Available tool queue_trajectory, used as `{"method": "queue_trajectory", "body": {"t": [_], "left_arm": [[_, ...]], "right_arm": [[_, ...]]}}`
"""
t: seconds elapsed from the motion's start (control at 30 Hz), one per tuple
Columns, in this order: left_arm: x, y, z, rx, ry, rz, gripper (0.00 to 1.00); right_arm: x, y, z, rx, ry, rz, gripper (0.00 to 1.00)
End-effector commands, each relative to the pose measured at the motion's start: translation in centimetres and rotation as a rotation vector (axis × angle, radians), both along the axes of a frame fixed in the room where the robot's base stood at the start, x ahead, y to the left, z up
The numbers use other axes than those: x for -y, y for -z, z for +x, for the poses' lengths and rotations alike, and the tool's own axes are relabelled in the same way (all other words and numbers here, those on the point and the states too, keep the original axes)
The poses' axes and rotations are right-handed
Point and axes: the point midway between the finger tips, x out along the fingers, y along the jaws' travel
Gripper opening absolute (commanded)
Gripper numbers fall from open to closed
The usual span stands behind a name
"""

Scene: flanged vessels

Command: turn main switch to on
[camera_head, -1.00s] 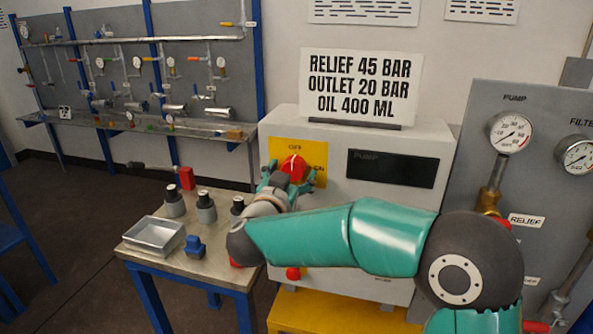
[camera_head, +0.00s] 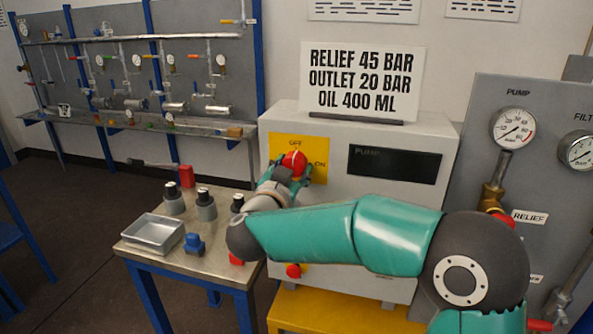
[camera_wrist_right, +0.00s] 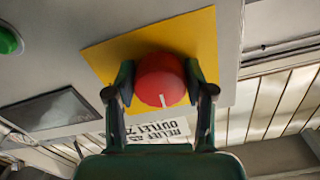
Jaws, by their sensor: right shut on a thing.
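The main switch is a round red knob (camera_head: 294,163) on a yellow plate (camera_head: 317,147) on the front of the grey cabinet. The plate reads OFF above the knob and ON to its right. My right gripper (camera_head: 291,172) is shut on the knob, with a finger on either side. In the right wrist view, the red knob (camera_wrist_right: 160,80) sits between the fingertips of my right gripper (camera_wrist_right: 160,88). Its white mark points down in that upside-down view, about toward OFF. My left gripper is not in view.
The dark display (camera_head: 393,165) is right of the plate. A sign (camera_head: 362,82) stands on the cabinet. A metal table (camera_head: 168,257) at left holds a tray (camera_head: 152,234), a blue part (camera_head: 194,244) and dark-topped fittings. A gauge panel (camera_head: 545,150) stands at right.

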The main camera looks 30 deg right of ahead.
Motion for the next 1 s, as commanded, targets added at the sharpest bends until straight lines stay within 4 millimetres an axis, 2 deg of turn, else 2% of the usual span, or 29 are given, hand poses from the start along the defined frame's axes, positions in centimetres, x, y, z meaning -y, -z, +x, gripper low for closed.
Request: {"method": "queue_trajectory", "body": {"t": [0.03, 0.13, 1.0], "left_arm": [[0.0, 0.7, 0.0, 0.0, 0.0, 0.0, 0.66], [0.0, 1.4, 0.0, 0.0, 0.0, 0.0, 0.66], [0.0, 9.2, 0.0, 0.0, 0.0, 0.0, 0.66]], "right_arm": [[-0.3, 0.6, 0.0, 0.015, -0.005, 0.02, 0.18], [-0.4, 0.8, 0.0, 0.067, -0.005, 0.067, 0.18], [-0.7, 0.9, 0.3, 0.681, -0.005, 0.593, 0.18]]}}
